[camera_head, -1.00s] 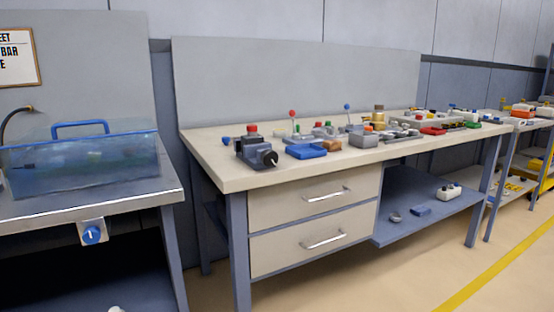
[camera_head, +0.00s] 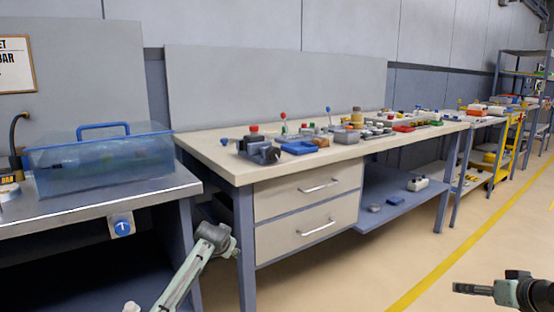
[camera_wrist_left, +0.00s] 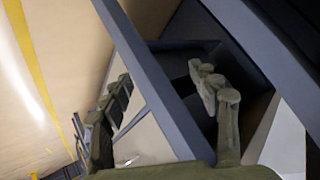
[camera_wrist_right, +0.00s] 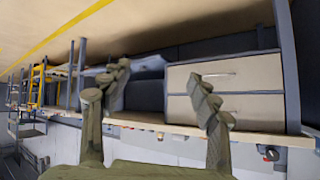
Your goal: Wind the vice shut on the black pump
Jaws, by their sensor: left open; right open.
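The grey-blue vice (camera_head: 266,154) stands at the front left of the long workbench, small in the head view. A dark block with a red cap (camera_head: 253,138), which looks like the black pump, is at the vice; I cannot tell how its jaws sit against it. My right gripper (camera_head: 458,288) is over the floor at the lower right, well away from the bench; its fingers are apart and empty in the right wrist view (camera_wrist_right: 156,92). My left arm shows low between the benches. My left gripper's fingers are apart and empty in the left wrist view (camera_wrist_left: 160,98).
The long workbench (camera_head: 215,160) has drawers and carries a blue tray (camera_head: 299,148) and several small parts right of the vice. A metal table (camera_head: 60,215) with a clear blue box (camera_head: 97,158) stands at left. Open floor (camera_head: 370,265) lies in front.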

